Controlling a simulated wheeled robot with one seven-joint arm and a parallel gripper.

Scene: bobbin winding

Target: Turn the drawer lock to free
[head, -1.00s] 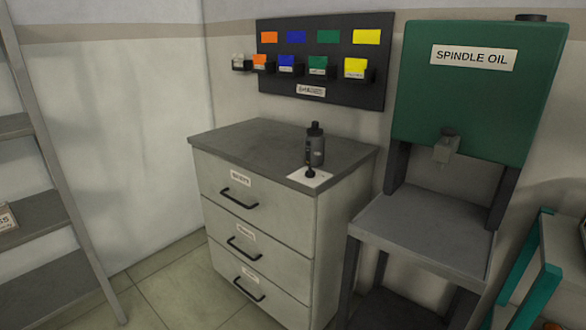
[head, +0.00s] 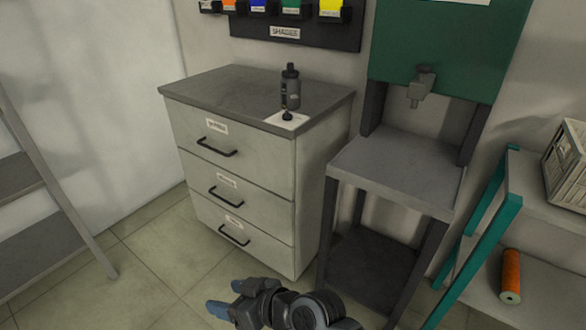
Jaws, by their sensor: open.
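A grey drawer cabinet (head: 238,150) with three drawers stands at centre-left in the head view. A small black knob (head: 287,115) sits on a white plate (head: 297,123) at the front right corner of its top. It may be the drawer lock; its setting is too small to read. All three drawers look shut, including the top drawer (head: 190,140). My gripper (head: 228,298) is at the bottom of the view, with blue fingertips spread and nothing between them. It is in front of the cabinet, well apart from the knob and lower in the picture.
A dark bottle-like tool (head: 290,88) stands just behind the knob. A grey stand (head: 395,170) under a green tank (head: 440,50) is close on the right. A teal-framed shelf (head: 490,205) holds an orange spool (head: 511,275). Floor (head: 150,260) is clear at front left.

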